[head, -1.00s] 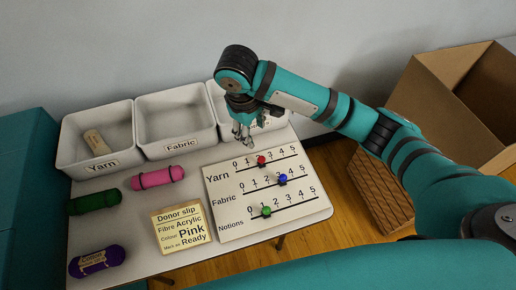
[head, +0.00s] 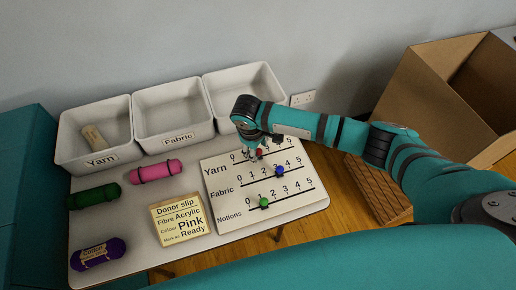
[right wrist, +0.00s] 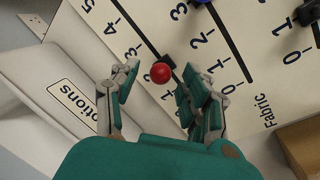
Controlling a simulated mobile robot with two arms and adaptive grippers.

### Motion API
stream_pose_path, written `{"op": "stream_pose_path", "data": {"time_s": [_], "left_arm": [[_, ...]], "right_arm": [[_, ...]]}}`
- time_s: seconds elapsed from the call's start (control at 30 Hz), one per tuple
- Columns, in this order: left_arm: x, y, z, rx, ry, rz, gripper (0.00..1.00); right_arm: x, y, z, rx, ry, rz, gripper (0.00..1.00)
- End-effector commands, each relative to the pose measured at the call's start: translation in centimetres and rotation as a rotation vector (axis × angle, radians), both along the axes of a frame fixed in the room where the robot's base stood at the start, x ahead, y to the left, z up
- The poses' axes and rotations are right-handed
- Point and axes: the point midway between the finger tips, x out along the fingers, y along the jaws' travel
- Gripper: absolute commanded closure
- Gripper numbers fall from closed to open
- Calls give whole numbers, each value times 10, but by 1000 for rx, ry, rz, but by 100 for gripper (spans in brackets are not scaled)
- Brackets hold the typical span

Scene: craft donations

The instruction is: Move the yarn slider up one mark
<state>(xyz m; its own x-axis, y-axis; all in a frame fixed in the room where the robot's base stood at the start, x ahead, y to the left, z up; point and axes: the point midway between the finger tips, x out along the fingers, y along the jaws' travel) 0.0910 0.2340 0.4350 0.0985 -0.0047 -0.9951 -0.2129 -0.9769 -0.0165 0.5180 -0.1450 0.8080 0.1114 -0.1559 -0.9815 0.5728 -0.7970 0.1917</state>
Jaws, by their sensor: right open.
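The yarn slider is a red knob (head: 259,152) on the top line of the white slider board (head: 229,209). It stands at about the 2 mark. In the right wrist view the red knob (right wrist: 160,73) lies between the two fingers of my right gripper (right wrist: 161,80), with gaps on both sides. My right gripper (head: 253,146) is open, low over the yarn line, and partly covers its marks in the head view. My left gripper is not in view.
The blue fabric knob (head: 280,171) and green notions knob (head: 263,202) sit on the lower lines. The notions bin (head: 246,83) stands close behind the board. A donor slip (head: 181,219) lies left of it.

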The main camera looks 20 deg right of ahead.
Motion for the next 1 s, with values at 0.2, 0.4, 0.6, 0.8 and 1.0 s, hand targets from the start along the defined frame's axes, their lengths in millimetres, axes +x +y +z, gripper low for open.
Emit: {"op": "stream_pose_path", "data": {"time_s": [0.2, 0.4, 0.6, 0.8, 1.0], "left_arm": [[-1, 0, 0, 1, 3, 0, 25], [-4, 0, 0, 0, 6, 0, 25], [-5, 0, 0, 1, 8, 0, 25], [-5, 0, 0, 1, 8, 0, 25], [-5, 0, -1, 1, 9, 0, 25]], "right_arm": [[1, -1, -8, -1, 0, 1, 54], [1, -1, -8, 0, 0, 1, 56], [1, -1, -8, 0, 0, 0, 82], [1, -1, -8, 0, 0, 0, 100], [1, -1, -7, 0, 0, 0, 100]]}}
